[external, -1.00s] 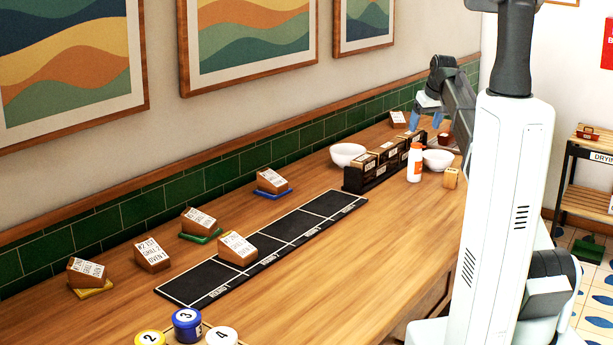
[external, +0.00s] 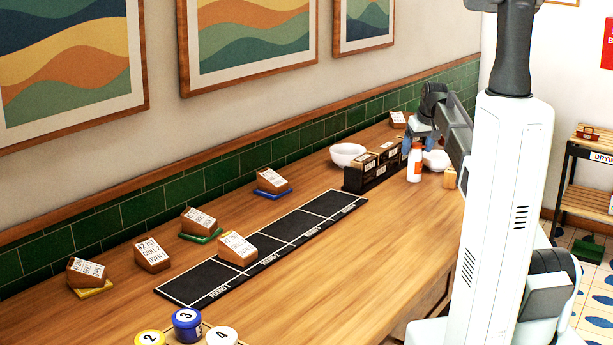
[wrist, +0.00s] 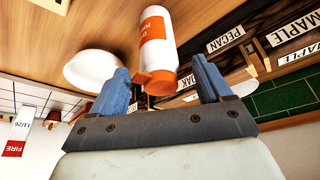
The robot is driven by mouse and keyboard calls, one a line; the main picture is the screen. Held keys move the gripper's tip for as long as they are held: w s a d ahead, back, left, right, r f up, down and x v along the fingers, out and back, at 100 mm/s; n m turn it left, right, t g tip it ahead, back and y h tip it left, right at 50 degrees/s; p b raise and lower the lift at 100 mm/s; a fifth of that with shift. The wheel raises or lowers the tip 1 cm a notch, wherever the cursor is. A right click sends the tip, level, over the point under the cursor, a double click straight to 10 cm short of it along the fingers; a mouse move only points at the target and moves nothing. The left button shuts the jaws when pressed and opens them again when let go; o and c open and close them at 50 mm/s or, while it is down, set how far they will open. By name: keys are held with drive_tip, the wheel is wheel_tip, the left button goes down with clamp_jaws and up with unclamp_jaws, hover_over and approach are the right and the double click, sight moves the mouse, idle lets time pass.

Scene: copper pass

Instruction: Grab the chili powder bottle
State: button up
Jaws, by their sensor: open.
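The bottle (external: 414,166), white with an orange label and orange cap, stands on the wooden counter near its far end. In the wrist view the bottle (wrist: 154,38) appears upside down, its orange cap showing between my blue fingers; its label is too blurred to read surely. My gripper (wrist: 163,78) is open and empty, one finger on each side of the cap in that picture. In the external view my gripper (external: 410,143) is low, just above and behind the bottle. I cannot tell whether the fingers touch it.
A black rack (external: 372,172) of labelled blocks, including pecan and maple, stands close left of the bottle. A white bowl (external: 437,160) is close behind right, with a small wooden block (external: 449,178) nearby. Another white bowl (external: 347,154) is by the wall.

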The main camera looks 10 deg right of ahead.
sight(415, 164)
drive_tip(key=shift+s+x, duration=0.15)
drive_tip(key=shift+x, duration=1.05)
drive_tip(key=shift+s+x, duration=0.15)
drive_tip(key=shift+x, duration=1.05)
drive_tip(key=shift+f, duration=0.1)
drive_tip(key=c, duration=1.1)
drive_tip(key=shift+c, duration=0.2)
